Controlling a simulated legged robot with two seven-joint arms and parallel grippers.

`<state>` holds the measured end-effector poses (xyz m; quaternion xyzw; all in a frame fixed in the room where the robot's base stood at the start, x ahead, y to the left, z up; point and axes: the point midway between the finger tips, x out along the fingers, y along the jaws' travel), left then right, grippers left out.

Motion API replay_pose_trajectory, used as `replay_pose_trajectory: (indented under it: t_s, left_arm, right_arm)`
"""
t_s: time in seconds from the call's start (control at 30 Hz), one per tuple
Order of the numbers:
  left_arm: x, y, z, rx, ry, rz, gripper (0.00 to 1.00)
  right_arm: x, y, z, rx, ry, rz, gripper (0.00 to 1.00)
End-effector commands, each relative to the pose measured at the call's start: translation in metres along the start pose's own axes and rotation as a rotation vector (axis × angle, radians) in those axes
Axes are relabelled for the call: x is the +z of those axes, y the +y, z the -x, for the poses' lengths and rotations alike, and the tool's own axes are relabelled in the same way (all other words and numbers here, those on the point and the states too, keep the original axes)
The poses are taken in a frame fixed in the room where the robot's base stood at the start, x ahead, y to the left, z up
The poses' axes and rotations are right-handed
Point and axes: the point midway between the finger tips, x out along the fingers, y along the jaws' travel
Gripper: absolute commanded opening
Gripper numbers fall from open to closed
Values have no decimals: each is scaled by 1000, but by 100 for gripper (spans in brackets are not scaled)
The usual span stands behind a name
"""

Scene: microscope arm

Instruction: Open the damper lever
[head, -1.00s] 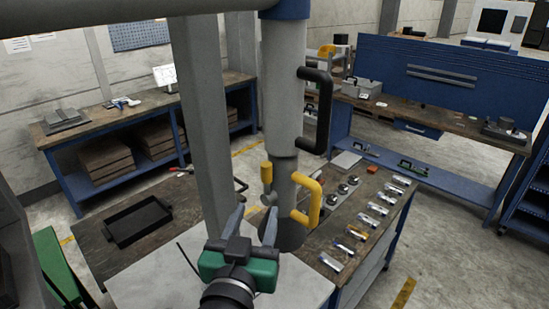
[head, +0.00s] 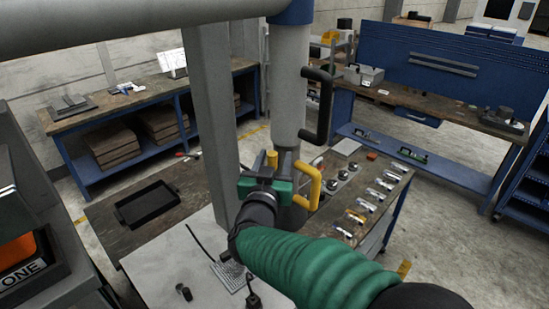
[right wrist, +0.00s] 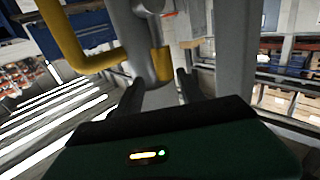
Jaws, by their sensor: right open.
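A grey vertical column (head: 290,90) carries a short yellow lever (head: 272,158) pointing up, and it also shows in the right wrist view (right wrist: 162,62). A yellow C-shaped handle (head: 314,190) is on the column's right side; it also shows in the right wrist view (right wrist: 75,55). I cannot tell for sure which yellow part is the damper lever. My right gripper (right wrist: 160,84) is open, with the short yellow lever ahead, between the fingertip directions. Whether a finger touches it is not clear. In the head view the gripper's green body hides the lever's lower part. My left gripper is out of view.
A black handle (head: 318,105) is higher on the column. A grey post (head: 213,110) stands just left of it. A black tray (head: 147,205) and several small tools lie on the table around the column. A blue-framed bench (head: 150,100) stands behind.

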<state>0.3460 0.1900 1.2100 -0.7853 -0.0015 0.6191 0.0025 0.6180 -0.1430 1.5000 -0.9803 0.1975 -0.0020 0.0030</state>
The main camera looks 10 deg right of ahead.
Motion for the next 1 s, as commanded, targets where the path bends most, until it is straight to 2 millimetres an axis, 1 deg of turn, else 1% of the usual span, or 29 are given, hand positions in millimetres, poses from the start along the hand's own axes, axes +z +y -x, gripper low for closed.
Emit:
replay_pose_trajectory:
  t_s: [0.03, 0.07, 0.4, 1.0]
  left_arm:
    - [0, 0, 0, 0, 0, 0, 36]
    - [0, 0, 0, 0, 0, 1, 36]
    - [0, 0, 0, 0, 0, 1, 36]
    - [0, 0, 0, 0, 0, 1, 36]
  right_arm:
    - [1, -2, 0, -1, -1, 1, 46]
    - [1, -2, 0, -1, -1, 1, 43]
    - [1, -1, 0, -6, -2, 0, 0]
    - [0, -1, 1, -3, -1, 0, 0]
